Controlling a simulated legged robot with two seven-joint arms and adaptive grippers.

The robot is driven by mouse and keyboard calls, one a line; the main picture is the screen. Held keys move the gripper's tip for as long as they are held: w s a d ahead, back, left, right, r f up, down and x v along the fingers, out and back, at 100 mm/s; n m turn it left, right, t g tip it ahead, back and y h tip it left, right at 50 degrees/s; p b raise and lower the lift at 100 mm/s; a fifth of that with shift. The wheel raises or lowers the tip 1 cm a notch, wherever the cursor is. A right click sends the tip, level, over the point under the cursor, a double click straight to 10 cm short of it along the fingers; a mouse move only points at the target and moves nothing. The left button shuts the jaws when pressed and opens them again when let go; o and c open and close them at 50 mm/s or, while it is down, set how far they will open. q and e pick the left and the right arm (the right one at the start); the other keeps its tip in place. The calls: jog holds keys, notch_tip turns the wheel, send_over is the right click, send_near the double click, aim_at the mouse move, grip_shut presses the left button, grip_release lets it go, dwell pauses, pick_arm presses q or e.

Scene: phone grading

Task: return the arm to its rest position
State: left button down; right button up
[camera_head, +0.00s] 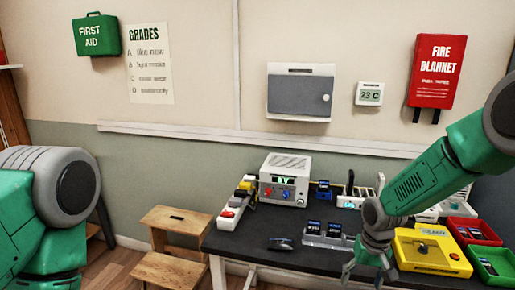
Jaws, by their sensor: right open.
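My right arm (425,180), green and grey, comes in from the right edge and reaches down over the dark table (240,242). My right gripper (368,270) is open, with its fingers pointing down in front of the table's front edge. I see nothing between the fingers. It is just right of a grey stand (325,240) holding small dark phones, and left of a yellow box (430,262). Part of my left arm (45,205) shows at the left edge, away from the table; my left gripper is not in view.
A small dark object (280,243) lies on the table. A white power unit (285,180) and a power strip (238,198) stand behind it. A red tray (472,222) and a green tray (490,254) hold phones at right. A wooden step stool (170,270) stands left of the table.

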jog(key=s+a+f+n+b, duration=0.1)
jog(key=s+a+f+b, duration=0.1)
jog(key=s+f, duration=1.25)
jog(key=s+d+f+b, duration=0.1)
jog(key=s+d, duration=0.1)
jog(key=s, duration=0.8)
jog(key=s+d+f+n+b, duration=0.1)
jog(key=s, duration=1)
jog(key=shift+d+t+h+b, duration=0.3)
jog(key=shift+d+b, duration=0.1)
jog(key=shift+w+f, duration=0.15)
